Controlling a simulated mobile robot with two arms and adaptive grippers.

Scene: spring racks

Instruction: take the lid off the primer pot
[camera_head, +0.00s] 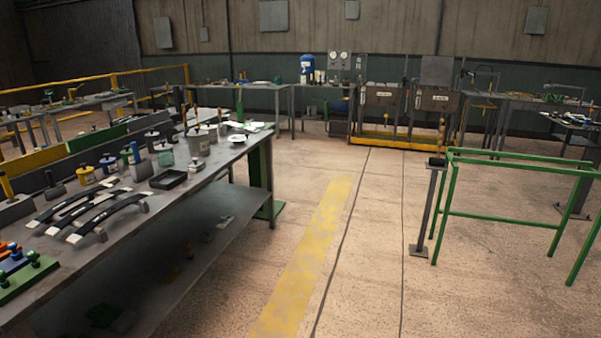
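Several small lidded pots and jars stand on the long grey workbench (188,196) at the left. They include a yellow pot (86,176), a pale jar (165,157) with a dark lid and a larger grey pot (199,144) with a label, near the bench's far end. The labels are too small to read, so I cannot tell which one is the primer pot. Neither of my grippers is in view.
Curved dark leaf springs (105,211) and a black tray (168,180) lie on the bench. A green rail frame (515,164) and a post (428,205) stand at the right. The floor (375,260) between is clear, with a yellow stripe (313,255).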

